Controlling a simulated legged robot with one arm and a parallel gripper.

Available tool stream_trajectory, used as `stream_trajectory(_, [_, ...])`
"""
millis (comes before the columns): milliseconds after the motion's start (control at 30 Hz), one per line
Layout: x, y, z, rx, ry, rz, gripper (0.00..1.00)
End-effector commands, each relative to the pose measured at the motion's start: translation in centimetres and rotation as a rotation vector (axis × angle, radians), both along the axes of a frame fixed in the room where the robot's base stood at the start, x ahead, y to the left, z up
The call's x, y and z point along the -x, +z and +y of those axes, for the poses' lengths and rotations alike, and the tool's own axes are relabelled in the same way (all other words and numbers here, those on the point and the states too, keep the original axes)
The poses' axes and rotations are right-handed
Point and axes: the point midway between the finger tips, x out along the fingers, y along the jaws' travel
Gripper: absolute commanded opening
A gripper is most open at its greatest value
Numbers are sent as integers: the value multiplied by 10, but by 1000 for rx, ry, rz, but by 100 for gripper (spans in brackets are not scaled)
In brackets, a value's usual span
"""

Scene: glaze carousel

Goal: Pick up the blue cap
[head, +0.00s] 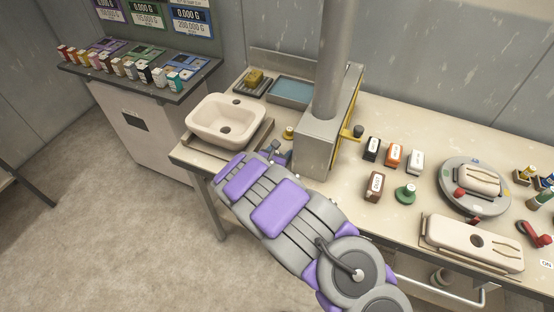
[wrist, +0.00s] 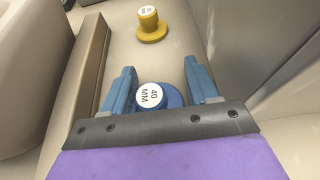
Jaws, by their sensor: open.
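The blue cap (wrist: 175,97) shows in the wrist view, with a white round top marked "40 MM" and a wider blue base. My gripper (wrist: 160,80) has its two blue fingers apart, one on each side of the cap. I cannot tell whether either finger touches it. The gripper's dark edge hides the near part of the cap. In the head view my gripper (head: 275,151) is over the bench by the sink's right corner, and the blue cap cannot be made out there.
A yellow cap (wrist: 149,24) stands beyond the fingers; it also shows in the head view (head: 289,132). The brown edge of a board (wrist: 85,75) lies left of my gripper. The sink (head: 226,119) is to the left, and a grey metal column (head: 318,140) stands close on the right.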

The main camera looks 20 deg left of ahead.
Motion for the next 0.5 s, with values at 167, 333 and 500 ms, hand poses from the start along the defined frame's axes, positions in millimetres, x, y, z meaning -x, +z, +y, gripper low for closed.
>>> stream_trajectory(167, [-3, -4, 6, 4, 4, -1, 59])
stream_trajectory(333, [-3, -3, 6, 4, 4, -1, 52])
stream_trajectory(500, [-3, -3, 3, 1, 3, 1, 35])
